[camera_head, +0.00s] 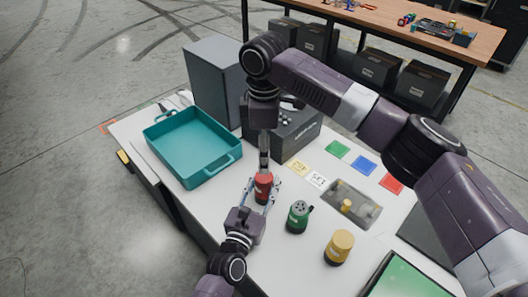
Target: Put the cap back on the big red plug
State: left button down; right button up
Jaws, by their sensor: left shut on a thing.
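The red plug (263,187) stands upright on the white table, near the teal tote. My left gripper (262,191) comes in from the front and is shut on the red plug, one finger on each side. My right gripper (264,153) points straight down just above the plug's top. Its fingers are close together and partly merge with the plug's upper end, so I cannot tell whether they hold the cap. No separate red cap can be made out.
A teal tote (154,147) stands at the left, with a dark case (293,140) and grey box (214,82) behind. Coloured cards lie behind the plate.

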aim_at(264, 176)
jog(key=shift+f, duration=4.05)
jog(key=shift+c, duration=0.6)
jog(key=c, duration=1.1)
jog(key=m, duration=0.8)
jog(key=o, duration=1.4)
jog(key=shift+c, duration=0.2)
notch_tip(264, 176, up, 12)
